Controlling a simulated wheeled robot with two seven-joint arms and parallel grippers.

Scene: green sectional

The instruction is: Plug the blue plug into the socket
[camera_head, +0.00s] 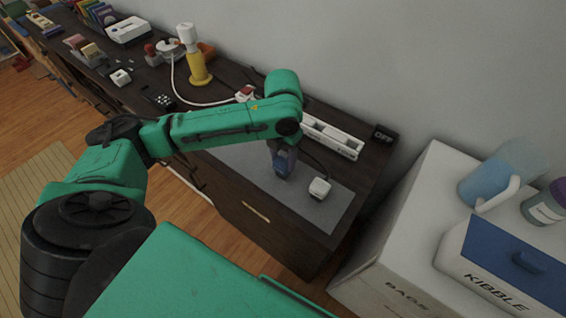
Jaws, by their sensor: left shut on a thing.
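My left gripper (282,168) points down over the grey mat (240,172) on the dark cabinet. It is shut on a dark blue piece, which looks like the blue plug (285,160); the fingers and arm hide most of it. Just behind and to the right lies a long white strip (333,137) with slots, which looks like the socket strip. The strip's left end is hidden behind my arm. A white block (320,188) with a dark cable lies on the mat, right of the gripper and apart from it. My right gripper is out of view.
A black "OFF" box (383,134) stands right of the strip, near the wall. A yellow-and-white lamp-like object (196,62) with a white cable stands to the left. The white cabinet at right holds a kibble box (500,268) and a blue pitcher (490,182). The mat's front is clear.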

